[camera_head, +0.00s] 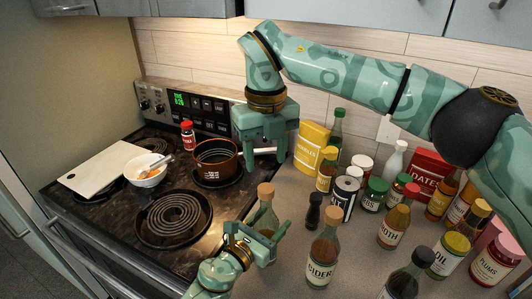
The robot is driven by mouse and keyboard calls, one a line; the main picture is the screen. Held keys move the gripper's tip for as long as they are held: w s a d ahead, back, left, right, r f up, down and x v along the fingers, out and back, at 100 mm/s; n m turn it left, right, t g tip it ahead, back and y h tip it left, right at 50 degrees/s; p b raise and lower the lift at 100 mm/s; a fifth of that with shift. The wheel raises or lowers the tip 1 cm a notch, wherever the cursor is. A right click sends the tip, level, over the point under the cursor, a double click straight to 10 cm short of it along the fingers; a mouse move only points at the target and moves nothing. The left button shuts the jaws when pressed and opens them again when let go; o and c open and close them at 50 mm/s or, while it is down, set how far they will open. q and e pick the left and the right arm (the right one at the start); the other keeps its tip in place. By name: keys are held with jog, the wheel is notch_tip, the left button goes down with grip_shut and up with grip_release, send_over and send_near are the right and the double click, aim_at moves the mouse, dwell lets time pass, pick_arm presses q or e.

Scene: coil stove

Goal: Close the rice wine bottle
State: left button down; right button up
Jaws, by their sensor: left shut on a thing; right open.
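A clear glass bottle (262,218) with a tan, cork-like top (265,191) stands near the stove's right edge. Its label is hidden, so I cannot read whether it is the rice wine. My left gripper (262,243) is shut on this bottle's lower part. My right gripper (264,146) is open and empty, pointing down above and behind the bottle, near the pot. No loose cap is clearly visible.
A cider bottle (322,252) stands just right of the held bottle, with a small dark shaker (314,210) behind it. Several bottles, jars and cans crowd the right counter. The stove holds a brown pot (215,160), a white bowl (147,178) and a cutting board (100,170).

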aim_at(266, 188)
jog(key=n, duration=0.3)
jog(key=shift+n, duration=0.3)
jog(key=shift+f, duration=4)
jog(key=c, duration=1)
jog(key=shift+c, duration=0.2)
